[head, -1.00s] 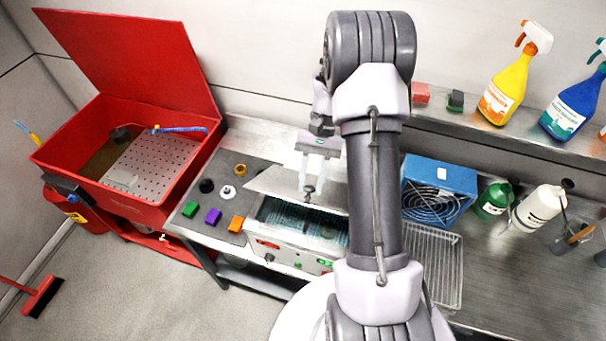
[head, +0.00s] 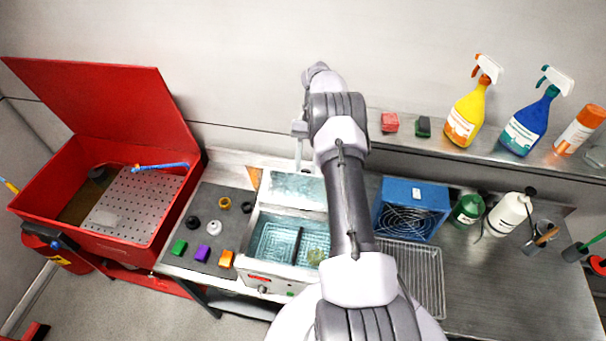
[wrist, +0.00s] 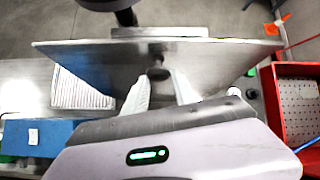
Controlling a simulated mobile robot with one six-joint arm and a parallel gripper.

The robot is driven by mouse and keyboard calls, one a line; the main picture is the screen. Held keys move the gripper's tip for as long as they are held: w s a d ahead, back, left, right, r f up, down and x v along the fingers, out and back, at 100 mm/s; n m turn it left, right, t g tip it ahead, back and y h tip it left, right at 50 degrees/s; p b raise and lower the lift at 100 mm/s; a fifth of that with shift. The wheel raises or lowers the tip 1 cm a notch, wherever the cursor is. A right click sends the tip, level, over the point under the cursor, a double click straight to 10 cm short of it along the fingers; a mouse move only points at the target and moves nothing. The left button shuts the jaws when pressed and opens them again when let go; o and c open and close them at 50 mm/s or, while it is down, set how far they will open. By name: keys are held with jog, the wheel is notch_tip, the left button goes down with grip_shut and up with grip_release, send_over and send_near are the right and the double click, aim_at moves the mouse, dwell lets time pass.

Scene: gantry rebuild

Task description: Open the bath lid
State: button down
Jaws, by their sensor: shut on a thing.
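The bath (head: 258,268) is a metal box on the bench. Its lid (head: 297,190) stands raised at the back, steeply tilted, and the blue-tinted basin with a wire basket is exposed. Part of the basin holds something yellowish-green, and my arm covers the right side of the bath. In the wrist view the lid (wrist: 205,58) is a wide plate with a dark knob (wrist: 158,68). My gripper (wrist: 160,90) has its fingers on either side of the knob, shut on it.
An open red tub (head: 130,240) stands at left. Green, purple and orange blocks (head: 202,253) and several small rings lie on a dark mat. A blue fan box (head: 412,208) and wire rack (head: 420,265) are right of my arm. Spray bottles (head: 465,115) stand on the shelf.

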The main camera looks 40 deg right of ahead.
jog(key=shift+w+d+f, duration=0.35)
jog(key=shift+w+d, duration=0.15)
jog(key=shift+d, duration=0.3)
jog(key=c, duration=1.4)
grip_release()
jog(key=o, duration=0.3)
jog(key=shift+d, duration=0.15)
jog(key=shift+o, duration=0.2)
jog(key=shift+s+d+r, duration=0.1)
jog(key=s+a+r+b, duration=0.2)
jog(key=s+a+b, duration=0.2)
jog(key=s, duration=0.2)
jog(key=s+a+r+b, duration=0.3)
jog(key=s+a+b, duration=0.1)
jog(key=s, duration=0.3)
jog(key=shift+s+a, duration=0.3)
